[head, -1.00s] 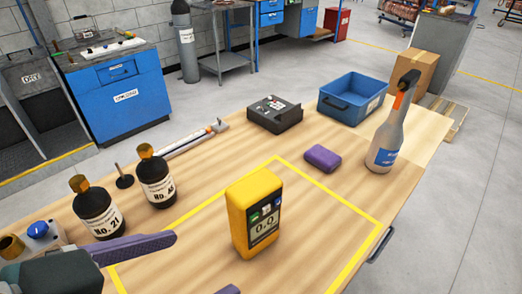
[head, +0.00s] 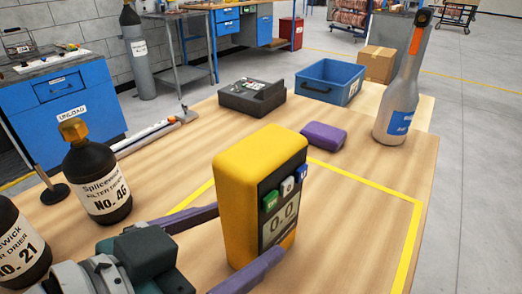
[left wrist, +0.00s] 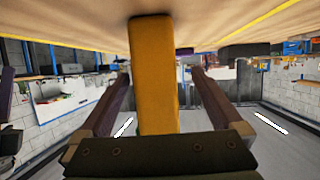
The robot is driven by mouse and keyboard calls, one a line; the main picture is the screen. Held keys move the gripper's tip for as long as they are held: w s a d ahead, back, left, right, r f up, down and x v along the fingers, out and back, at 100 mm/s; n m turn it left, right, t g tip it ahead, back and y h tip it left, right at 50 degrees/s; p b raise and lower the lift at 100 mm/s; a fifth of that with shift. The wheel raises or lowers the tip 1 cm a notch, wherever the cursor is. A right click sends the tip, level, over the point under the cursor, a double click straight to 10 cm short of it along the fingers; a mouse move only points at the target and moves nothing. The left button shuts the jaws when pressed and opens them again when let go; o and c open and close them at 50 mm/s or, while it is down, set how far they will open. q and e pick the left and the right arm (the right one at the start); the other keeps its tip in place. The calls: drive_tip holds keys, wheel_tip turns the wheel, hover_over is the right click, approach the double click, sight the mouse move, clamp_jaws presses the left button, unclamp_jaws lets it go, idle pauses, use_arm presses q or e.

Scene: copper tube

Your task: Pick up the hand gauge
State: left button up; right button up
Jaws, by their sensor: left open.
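The hand gauge is a yellow, upright block (head: 245,175) with a dark face and a display. It stands on the wooden table inside the yellow taped outline. My left gripper (head: 228,243) is open, with one purple finger on the far left side of the gauge and the other at its near side. In the left wrist view the gauge (left wrist: 153,70) sits between the two fingers (left wrist: 158,88), with a gap showing on each side. The lower part of the gauge is partly hidden by the near finger. My right gripper is not in view.
Two dark bottles, one in the middle left (head: 97,180) and one at the left edge (head: 18,245), stand near my left arm.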

use_arm(q)
drive_tip(key=x, duration=0.4)
drive_tip(key=shift+w+d+b, duration=0.1)
drive_tip(key=shift+d+b, duration=0.2)
drive_tip(key=shift+d, duration=0.15)
clamp_jaws()
idle(0.4)
